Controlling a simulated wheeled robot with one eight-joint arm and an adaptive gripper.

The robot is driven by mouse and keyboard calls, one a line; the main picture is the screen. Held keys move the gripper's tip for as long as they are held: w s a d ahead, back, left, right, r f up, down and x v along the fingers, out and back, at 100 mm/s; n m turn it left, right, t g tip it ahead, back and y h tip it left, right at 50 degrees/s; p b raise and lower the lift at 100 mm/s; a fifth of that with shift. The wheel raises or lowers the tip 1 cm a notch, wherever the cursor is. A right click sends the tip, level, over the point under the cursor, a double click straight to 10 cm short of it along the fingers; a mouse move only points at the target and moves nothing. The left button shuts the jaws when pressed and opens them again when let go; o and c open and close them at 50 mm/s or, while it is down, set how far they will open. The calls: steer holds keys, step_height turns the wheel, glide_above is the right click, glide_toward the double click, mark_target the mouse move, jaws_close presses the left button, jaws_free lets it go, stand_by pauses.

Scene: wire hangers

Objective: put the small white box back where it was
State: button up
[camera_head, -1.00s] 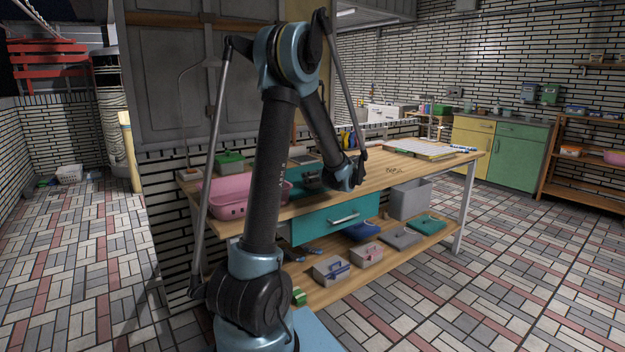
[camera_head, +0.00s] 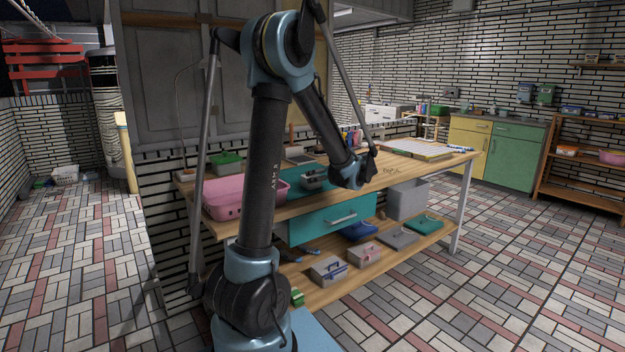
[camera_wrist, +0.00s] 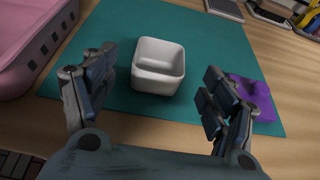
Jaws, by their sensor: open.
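The small white box (camera_wrist: 158,72) is an open-topped, rounded container. It sits upright on a teal mat (camera_wrist: 215,50) on the workbench, empty as far as I can see. My gripper (camera_wrist: 158,68) is open in the wrist view, with one finger to the left of the box and one to the right. Gaps show between both fingers and the box. In the head view my arm reaches over the bench, and I cannot clearly tell the box from the gripper there.
A pink basket (camera_wrist: 25,40) stands close on the left. A purple object (camera_wrist: 254,94) lies on the mat's right side, partly behind my right finger. The lower shelf holds several small boxes. The benchtop has bare room right of the mat.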

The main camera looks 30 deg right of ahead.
steer(key=v, duration=0.5)
steer(key=shift+s, duration=0.1)
steer(key=shift+s, duration=0.1)
stand_by(0.4)
